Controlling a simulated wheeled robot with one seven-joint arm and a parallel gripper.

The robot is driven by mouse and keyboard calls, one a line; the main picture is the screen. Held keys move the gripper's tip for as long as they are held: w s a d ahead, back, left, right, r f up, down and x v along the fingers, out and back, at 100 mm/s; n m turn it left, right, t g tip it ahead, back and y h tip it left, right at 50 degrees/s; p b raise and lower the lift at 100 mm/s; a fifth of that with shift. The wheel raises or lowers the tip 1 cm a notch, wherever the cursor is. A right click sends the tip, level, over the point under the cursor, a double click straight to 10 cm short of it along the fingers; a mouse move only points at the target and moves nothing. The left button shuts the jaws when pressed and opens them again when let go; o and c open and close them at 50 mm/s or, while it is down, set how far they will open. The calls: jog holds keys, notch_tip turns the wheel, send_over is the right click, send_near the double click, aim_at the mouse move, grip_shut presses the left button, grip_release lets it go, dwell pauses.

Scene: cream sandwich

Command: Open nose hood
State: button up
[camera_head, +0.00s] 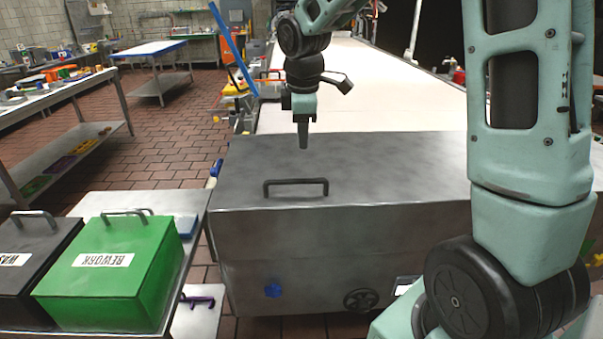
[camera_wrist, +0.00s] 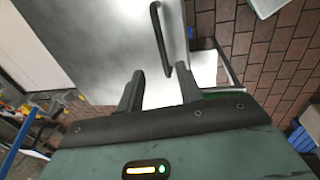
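The nose hood (camera_head: 360,165) is a grey metal cover at the near end of the conveyor, and it looks shut. Its dark bar handle (camera_head: 296,182) stands on the top near the front left edge. My gripper (camera_head: 303,146) points down above the hood, behind the handle and apart from it. In the wrist view the handle (camera_wrist: 160,38) lies ahead of the fingertips, and the gripper (camera_wrist: 158,82) has its two fingers spread with nothing between them. The hood's metal top (camera_wrist: 100,45) fills the upper left of that view.
A green REWORK box (camera_head: 110,280) and a black box (camera_head: 30,262) with handles stand on a low table at the left. A blue knob (camera_head: 273,290) and a dark handwheel (camera_head: 361,299) sit on the front face. The pale conveyor belt (camera_head: 370,85) runs behind the hood.

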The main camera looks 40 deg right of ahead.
aim_at(301, 180)
jog(key=f, duration=0.4)
jog(key=w+d+f, duration=0.1)
jog(key=f, duration=0.3)
jog(key=w+f, duration=0.1)
jog(key=f, duration=0.4)
jog(key=shift+d+f+p, duration=0.1)
jog(key=shift+d+p, duration=0.05)
jog(key=shift+p, duration=0.15)
grip_shut()
